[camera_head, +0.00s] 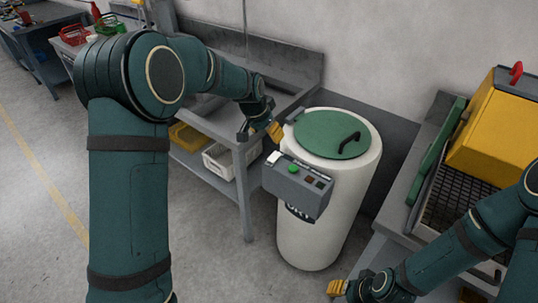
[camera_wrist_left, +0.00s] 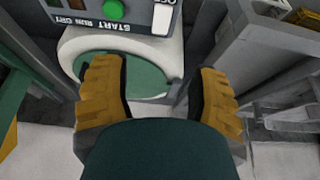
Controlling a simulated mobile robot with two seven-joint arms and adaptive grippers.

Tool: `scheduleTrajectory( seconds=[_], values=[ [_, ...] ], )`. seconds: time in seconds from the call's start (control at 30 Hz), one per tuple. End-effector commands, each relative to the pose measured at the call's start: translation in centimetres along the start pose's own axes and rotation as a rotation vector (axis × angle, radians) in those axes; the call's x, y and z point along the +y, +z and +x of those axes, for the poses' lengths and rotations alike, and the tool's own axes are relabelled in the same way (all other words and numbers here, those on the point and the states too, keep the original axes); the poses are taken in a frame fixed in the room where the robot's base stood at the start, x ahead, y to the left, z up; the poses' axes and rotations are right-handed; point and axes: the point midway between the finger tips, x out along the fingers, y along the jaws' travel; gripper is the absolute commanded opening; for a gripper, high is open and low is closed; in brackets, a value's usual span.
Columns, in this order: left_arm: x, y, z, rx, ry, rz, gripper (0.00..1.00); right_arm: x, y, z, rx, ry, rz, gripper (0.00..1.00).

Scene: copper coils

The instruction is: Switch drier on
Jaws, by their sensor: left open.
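The drier (camera_head: 318,215) is a white upright drum with a green lid (camera_head: 331,134) and a black lid handle. A grey control box (camera_head: 298,188) on its front carries a green button (camera_head: 294,169), darker lamps and a pale switch (camera_head: 273,157). In the left wrist view the panel appears upside down at the top, with the green button (camera_wrist_left: 114,10) by the word START and the pale switch (camera_wrist_left: 163,17) beside it. My left gripper (camera_head: 265,130) is open and empty, above and left of the box, apart from it. My right gripper (camera_head: 345,288) is low at the front; its opening is unclear.
A grey bench (camera_head: 215,125) with yellow and white bins on its shelf stands left of the drier. A workbench with a yellow machine (camera_head: 497,125) and a dark grate stands at right. Open floor lies at the front left.

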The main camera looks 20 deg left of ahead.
Motion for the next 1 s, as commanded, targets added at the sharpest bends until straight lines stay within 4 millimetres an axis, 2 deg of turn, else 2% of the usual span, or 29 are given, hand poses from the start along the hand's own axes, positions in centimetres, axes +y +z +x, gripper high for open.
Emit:
scheduleTrajectory(
  seconds=[0.17, 0.5, 0.7, 0.83, 1.0],
  values=[
    [0.0, 0.1, 1.9, -0.003, 0.0, 0.001, 0.6, 0.1, 0.1, 0.3, -0.003, 0.0, -0.001, 0.47],
    [0.0, 0.1, 8.5, -0.003, 0.0, -0.001, 0.6, 0.4, 0.5, 1.1, -0.011, -0.001, -0.003, 0.47],
    [0.0, 0.1, 11.8, -0.003, 0.0, 0.0, 0.6, 0.6, 0.6, 1.5, -0.012, -0.001, -0.004, 0.47],
    [0.0, 0.1, 13.1, -0.002, 0.0, -0.001, 0.6, 0.6, 0.5, 1.7, -0.01, -0.001, -0.004, 0.47],
    [0.0, 0.0, 13.7, 0.0, 0.0, -0.001, 0.6, 0.7, 0.5, 1.7, -0.01, -0.001, -0.004, 0.47]
  ],
)
